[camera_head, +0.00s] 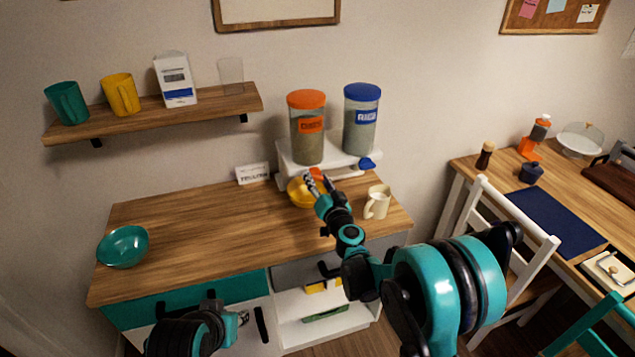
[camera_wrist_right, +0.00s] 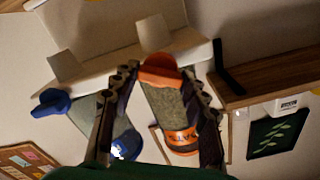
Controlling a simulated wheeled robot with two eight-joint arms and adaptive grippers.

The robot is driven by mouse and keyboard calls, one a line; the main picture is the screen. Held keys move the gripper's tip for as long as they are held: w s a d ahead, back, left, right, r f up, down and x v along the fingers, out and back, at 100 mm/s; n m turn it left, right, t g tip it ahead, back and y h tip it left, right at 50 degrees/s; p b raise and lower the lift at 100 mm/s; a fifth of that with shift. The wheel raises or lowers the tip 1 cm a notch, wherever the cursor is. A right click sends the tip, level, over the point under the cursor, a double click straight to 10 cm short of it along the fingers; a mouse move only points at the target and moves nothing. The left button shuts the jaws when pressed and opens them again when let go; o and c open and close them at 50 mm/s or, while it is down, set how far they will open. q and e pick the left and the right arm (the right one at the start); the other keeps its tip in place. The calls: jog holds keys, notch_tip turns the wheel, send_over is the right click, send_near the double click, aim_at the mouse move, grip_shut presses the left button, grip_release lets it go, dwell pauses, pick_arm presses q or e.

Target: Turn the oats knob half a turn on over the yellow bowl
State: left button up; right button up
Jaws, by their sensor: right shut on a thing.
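The oats dispenser (camera_head: 308,142) has an orange lid and orange label and stands on a white stand at the back of the cabinet. Its orange knob (camera_wrist_right: 160,70) sits low on its front. My right gripper (camera_head: 316,184) is shut on this knob, with one finger on each side in the wrist view (camera_wrist_right: 160,85). The yellow bowl (camera_head: 297,195) stands on the cabinet top below the knob, partly hidden by my gripper. The bowl's inside is mostly hidden. My left gripper (camera_head: 242,319) is low in front of the cabinet, away from these things; its fingers are too small to judge.
A blue-lidded dispenser (camera_head: 360,122) with a blue knob (camera_head: 366,164) stands just right of the oats. A cream mug (camera_head: 377,202) stands close to my right gripper. A teal bowl (camera_head: 123,246) is at the far left. The middle of the cabinet top is clear.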

jog(key=m+b, duration=0.1)
jog(key=m, duration=1.1)
jog(key=shift+f+m, duration=0.1)
jog(key=shift+m, duration=0.3)
dwell(0.3)
jog(key=o, duration=1.2)
jog(key=shift+c, duration=0.2)
jog(key=v, duration=1.2)
